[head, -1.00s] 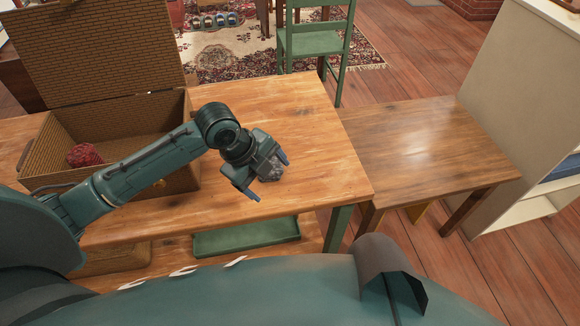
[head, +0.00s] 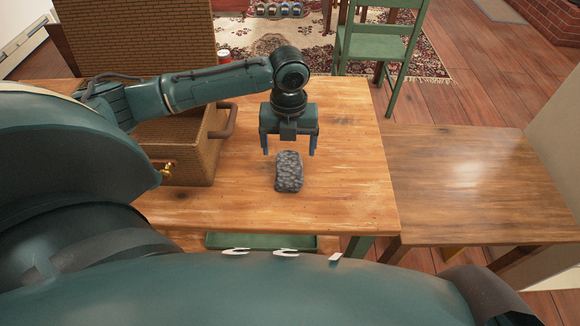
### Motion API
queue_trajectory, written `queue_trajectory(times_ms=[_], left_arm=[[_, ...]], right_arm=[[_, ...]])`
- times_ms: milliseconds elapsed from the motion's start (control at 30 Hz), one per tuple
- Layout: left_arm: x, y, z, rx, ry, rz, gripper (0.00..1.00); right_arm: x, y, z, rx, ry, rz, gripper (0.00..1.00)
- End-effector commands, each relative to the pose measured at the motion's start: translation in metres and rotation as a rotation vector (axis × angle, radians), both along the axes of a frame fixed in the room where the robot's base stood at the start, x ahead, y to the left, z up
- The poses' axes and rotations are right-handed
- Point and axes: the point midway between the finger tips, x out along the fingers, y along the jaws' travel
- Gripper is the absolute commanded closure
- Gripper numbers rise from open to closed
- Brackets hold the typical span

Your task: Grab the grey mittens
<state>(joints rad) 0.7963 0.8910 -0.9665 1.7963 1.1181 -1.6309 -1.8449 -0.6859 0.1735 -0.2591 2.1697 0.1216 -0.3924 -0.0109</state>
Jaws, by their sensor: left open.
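The grey mittens (head: 289,173) lie as a small folded, speckled bundle on the wooden table, right of the wicker basket. My left gripper (head: 290,150) points down with its two fingers spread, just behind and above the mittens. Its fingers appear to lie on either side of the bundle's far end, and it holds nothing. I cannot tell the exact height of the fingertips above the table. My right gripper is not in view.
The open wicker basket (head: 190,163) stands at the left of the wooden table (head: 350,190), partly hidden by my arm. A red can (head: 224,58) is behind. A lower brown table (head: 470,180) adjoins on the right. A green chair (head: 380,45) stands beyond.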

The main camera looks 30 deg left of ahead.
Motion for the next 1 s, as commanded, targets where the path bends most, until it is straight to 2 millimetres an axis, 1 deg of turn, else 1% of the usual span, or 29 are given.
queue_trajectory(times_ms=[167, 300, 433, 567, 767, 1000], left_arm=[[-0.001, -0.001, -0.013, 0.0, 0.0, 0.0, 0.18], [-0.005, -0.003, -0.034, 0.0, 0.002, 0.0, 0.18], [-0.006, -0.004, -0.051, -0.001, -0.001, 0.0, 0.18], [-0.005, -0.003, -0.058, 0.0, -0.002, -0.001, 0.18], [-0.005, -0.003, -0.058, 0.001, -0.003, -0.001, 0.18], [-0.005, -0.003, -0.057, 0.001, -0.003, -0.001, 0.38]], right_arm=[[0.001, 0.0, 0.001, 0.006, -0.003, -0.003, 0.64], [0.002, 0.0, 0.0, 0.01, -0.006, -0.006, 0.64], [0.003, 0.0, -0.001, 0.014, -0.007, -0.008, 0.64], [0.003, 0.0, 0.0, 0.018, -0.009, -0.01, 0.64], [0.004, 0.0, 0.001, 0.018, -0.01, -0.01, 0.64], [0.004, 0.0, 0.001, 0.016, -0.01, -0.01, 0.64]])
